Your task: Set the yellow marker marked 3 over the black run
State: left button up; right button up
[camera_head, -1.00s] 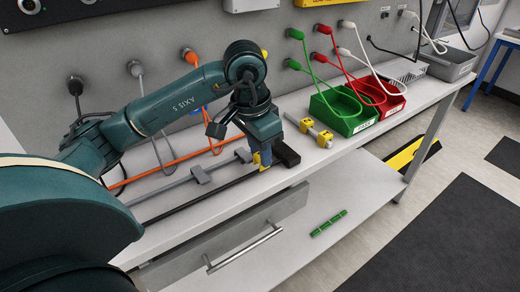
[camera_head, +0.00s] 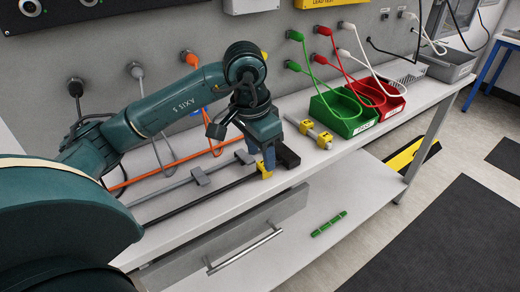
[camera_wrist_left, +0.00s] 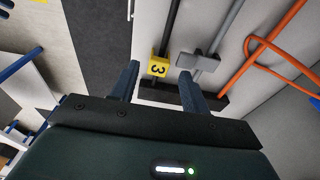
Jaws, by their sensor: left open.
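The yellow marker marked 3 (camera_wrist_left: 158,68) sits over the black run (camera_wrist_left: 171,25), near the dark end block (camera_wrist_left: 213,101). In the head view the same marker (camera_head: 264,171) is at the far end of the black run (camera_head: 205,199), just below my left gripper (camera_head: 263,162). My left gripper (camera_wrist_left: 158,88) is open, with its blue fingers apart on either side of the marker and a visible gap to each. Whether the marker is fully seated cannot be told. My right gripper is not in view.
A grey run (camera_head: 165,190) with a grey clip (camera_head: 200,176) and an orange run (camera_head: 160,173) lie beside the black run. More yellow markers (camera_head: 305,126) sit on a light bar. Green (camera_head: 345,122) and red (camera_head: 391,103) bins stand to the right. The bench front is clear.

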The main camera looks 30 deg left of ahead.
pick_arm(q)
notch_tip(320, 180, up, 12)
jog(key=s+p, duration=0.1)
jog(key=shift+s+a+r, duration=0.15)
jog(key=shift+s+a, duration=0.2)
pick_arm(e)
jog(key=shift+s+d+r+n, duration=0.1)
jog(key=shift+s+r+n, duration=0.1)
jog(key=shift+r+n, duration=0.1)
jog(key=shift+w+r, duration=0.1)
